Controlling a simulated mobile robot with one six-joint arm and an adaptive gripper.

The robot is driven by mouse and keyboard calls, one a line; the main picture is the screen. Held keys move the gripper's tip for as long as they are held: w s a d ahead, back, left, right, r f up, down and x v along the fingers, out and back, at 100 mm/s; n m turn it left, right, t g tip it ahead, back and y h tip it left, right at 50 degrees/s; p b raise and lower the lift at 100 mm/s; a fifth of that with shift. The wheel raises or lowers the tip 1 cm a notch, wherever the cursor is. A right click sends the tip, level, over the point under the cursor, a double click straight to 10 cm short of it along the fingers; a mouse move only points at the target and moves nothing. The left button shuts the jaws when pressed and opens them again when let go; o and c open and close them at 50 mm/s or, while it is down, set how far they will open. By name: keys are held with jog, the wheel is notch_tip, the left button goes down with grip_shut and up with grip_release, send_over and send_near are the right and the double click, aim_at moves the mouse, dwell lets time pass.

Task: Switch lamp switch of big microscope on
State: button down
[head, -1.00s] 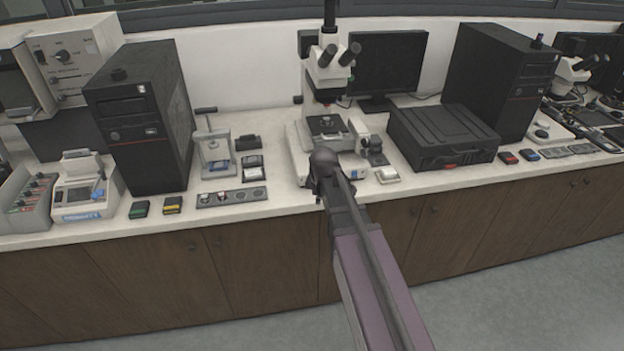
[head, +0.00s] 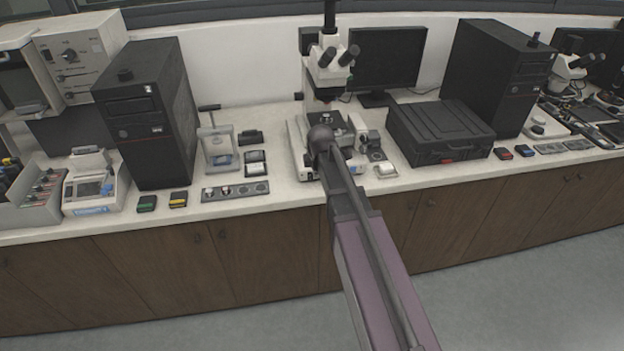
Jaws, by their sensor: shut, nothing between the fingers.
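The big microscope (head: 331,62) stands upright on the bench at the back, slightly right of the middle. It has a white head with black eyepieces, a dark stage and a pale base (head: 297,150). My arm reaches up from the lower right, and its dark rounded end covers the front middle of the base. My gripper is hidden behind this end, so its fingers and any contact with the microscope do not show. The lamp switch cannot be made out, and its state cannot be told.
A black case (head: 440,132) lies close right of the microscope, before a dark monitor (head: 388,58). On the left are a small press stand (head: 219,148), a knob strip (head: 236,190) and a black computer tower (head: 147,115). The bench front between strip and microscope is mostly clear.

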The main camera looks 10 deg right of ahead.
aim_at(310, 176)
jog(key=shift+f, duration=0.15)
jog(key=b+x, duration=0.9)
jog(key=x, duration=0.1)
jog(key=shift+b, duration=0.4)
jog(key=shift+w, duration=1.95)
jog(key=shift+a+f, duration=0.1)
